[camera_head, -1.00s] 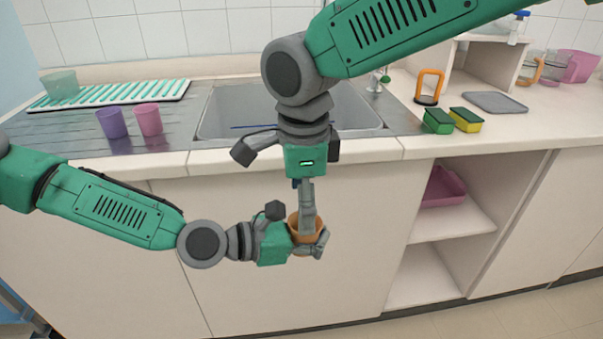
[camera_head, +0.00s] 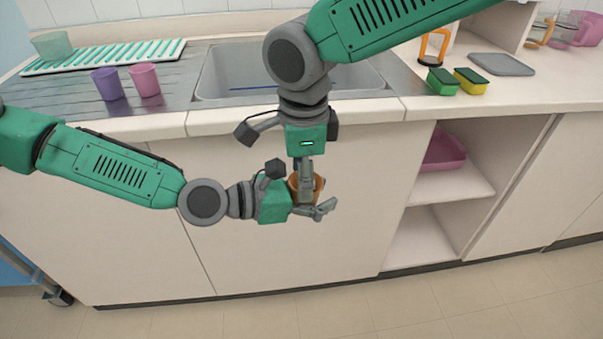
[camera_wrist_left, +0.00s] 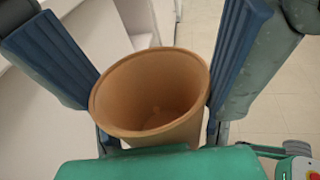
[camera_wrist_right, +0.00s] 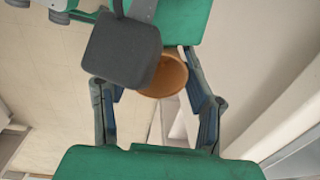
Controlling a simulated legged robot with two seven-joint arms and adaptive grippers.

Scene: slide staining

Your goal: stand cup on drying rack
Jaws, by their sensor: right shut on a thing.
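The orange cup (camera_head: 317,186) is held in the air in front of the counter; it also shows in the left wrist view (camera_wrist_left: 150,95) and the right wrist view (camera_wrist_right: 167,76). My right gripper (camera_head: 306,182), reaching down from above, is shut on the cup. My left gripper (camera_head: 318,201) comes from the left with its fingers spread around the cup, and in the left wrist view gaps show at its upper sides. The drying rack (camera_head: 110,57), white with teal slats, lies at the back left of the counter. A translucent teal cup (camera_head: 52,45) stands at its left end.
A purple cup (camera_head: 108,84) and a pink cup (camera_head: 145,80) stand on the grey drainboard (camera_head: 65,92) in front of the rack. The sink (camera_head: 235,72) is right of them. The counter's front edge lies behind my grippers.

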